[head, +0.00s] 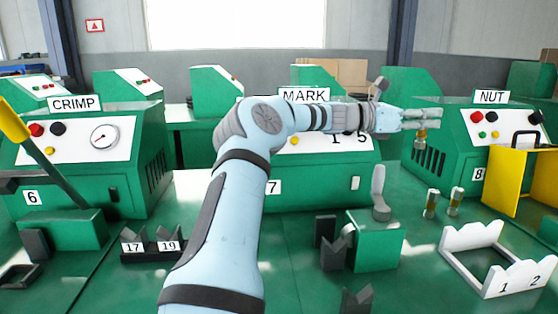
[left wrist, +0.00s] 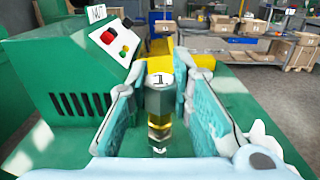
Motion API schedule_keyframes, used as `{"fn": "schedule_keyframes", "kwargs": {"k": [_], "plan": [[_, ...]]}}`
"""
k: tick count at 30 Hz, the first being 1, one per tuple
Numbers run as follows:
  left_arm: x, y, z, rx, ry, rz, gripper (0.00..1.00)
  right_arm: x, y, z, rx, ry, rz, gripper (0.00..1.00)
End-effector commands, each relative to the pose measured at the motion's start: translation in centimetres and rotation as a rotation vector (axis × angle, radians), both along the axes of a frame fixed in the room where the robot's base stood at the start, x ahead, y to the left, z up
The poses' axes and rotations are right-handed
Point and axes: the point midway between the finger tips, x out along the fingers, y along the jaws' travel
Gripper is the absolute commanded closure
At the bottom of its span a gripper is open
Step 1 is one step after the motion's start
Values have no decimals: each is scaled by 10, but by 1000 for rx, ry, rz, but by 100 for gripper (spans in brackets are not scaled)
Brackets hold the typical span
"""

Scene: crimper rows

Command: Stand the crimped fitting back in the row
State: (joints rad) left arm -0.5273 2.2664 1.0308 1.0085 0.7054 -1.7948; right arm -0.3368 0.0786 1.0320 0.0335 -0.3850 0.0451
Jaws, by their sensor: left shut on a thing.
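My left gripper (head: 424,118) is shut on a fitting (head: 420,139) with a brass-coloured part, held in the air in front of the NUT machine. In the left wrist view the fitting (left wrist: 158,104) stands between the two fingers (left wrist: 160,118), with a "1" on its top and a brass band lower down. Two similar fittings, one (head: 431,204) and another (head: 455,200), stand upright on the green bench below and right of my gripper. A white notched rack (head: 459,262) marked 1 and 2 lies nearer, to their right. My right gripper is not in view.
The NUT machine (head: 470,165) with a yellow guard (head: 508,180) stands at right. The MARK machine (head: 330,185) is behind my arm, the CRIMP machine (head: 120,190) at left. A green vise-like block (head: 378,245) and a black rack (head: 150,256) marked 17 and 19 stand nearer.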

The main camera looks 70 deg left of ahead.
Motion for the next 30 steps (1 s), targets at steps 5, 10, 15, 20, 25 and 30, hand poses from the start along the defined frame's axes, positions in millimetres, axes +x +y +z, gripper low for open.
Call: {"fn": "schedule_keyframes", "kwargs": {"k": [5, 10, 15, 20, 25, 30], "plan": [[-1, 1, -1, -2, 0, 1, 100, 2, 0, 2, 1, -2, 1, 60], [-1, 1, -49, -6, 4, 2, 100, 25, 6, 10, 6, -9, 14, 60], [-1, 1, -96, -5, 2, 2, 100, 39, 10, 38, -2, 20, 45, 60], [-1, 1, -135, -3, 3, 2, 100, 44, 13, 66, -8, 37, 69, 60], [-1, 1, -160, -3, 1, 1, 100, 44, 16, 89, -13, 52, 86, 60], [-1, 1, -186, -4, 2, 2, 100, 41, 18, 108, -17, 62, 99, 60]]}}
